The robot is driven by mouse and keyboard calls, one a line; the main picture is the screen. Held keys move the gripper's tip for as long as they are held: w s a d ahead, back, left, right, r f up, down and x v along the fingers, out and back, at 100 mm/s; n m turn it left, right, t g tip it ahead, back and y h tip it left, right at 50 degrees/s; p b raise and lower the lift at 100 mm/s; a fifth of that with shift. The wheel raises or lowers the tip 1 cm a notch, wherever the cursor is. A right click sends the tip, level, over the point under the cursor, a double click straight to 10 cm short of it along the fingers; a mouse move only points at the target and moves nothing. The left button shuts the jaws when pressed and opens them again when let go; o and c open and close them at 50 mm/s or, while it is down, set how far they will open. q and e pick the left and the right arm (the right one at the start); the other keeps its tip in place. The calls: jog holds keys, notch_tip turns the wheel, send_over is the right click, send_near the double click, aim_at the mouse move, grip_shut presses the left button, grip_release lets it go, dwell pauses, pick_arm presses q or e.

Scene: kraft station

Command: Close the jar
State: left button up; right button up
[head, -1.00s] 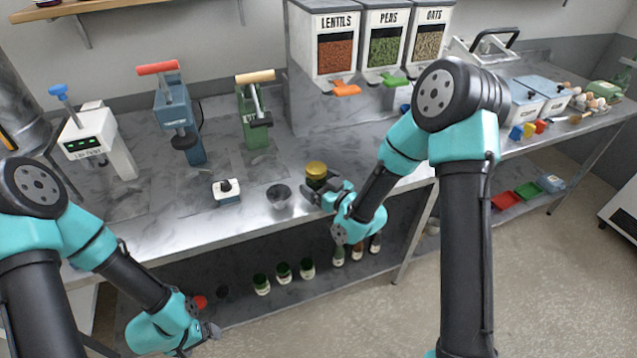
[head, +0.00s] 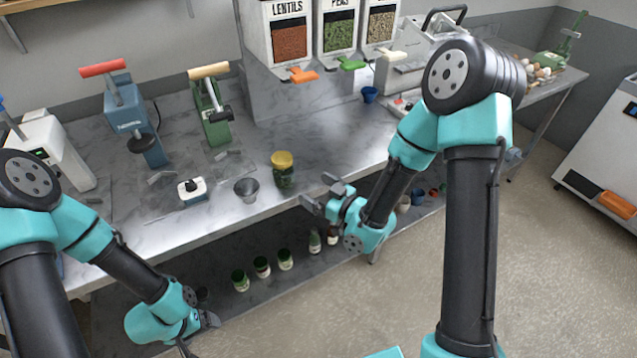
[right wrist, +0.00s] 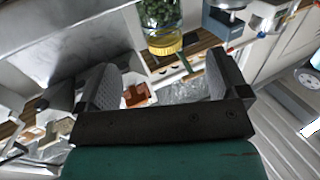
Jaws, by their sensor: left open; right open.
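The jar (head: 286,179) stands upright near the front edge of the steel worktop, with dark green contents. A yellow lid (head: 283,159) sits on top of it; I cannot tell how tightly. In the right wrist view the jar (right wrist: 160,14) and its yellow lid (right wrist: 166,48) appear upside down beyond the fingers. My right gripper (head: 322,193) is open and empty, right of the jar and apart from it, at the worktop's front edge. My left gripper (head: 212,322) is open, low in front of the worktop and far from the jar.
A grey metal cup (head: 247,190) stands just left of the jar, with a small white device (head: 191,190) beyond it. A green press (head: 212,115) and a blue press (head: 132,125) stand behind. Several small jars line the lower shelf. The worktop behind the jar is clear.

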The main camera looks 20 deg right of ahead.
jog(key=shift+s+d, duration=0.15)
jog(key=shift+s, duration=0.1)
dwell(0.4)
jog(key=s+d+f+m+g+h, duration=0.2)
jog(key=f+g+h, duration=0.1)
jog(key=f, duration=0.5)
jog(key=s+d+f+m+g+h, duration=0.2)
jog(key=s+f+m+g, duration=0.1)
jog(key=f, duration=0.5)
jog(key=s+d+f+m+g+h, duration=0.1)
jog(key=s+f+m+g, duration=0.3)
jog(key=s, duration=0.9)
notch_tip(320, 180, down, 6)
jog(key=d+g, duration=0.1)
jog(key=g, duration=0.2)
jog(key=shift+r+g+h, duration=0.2)
jog(key=shift+g+h, duration=0.2)
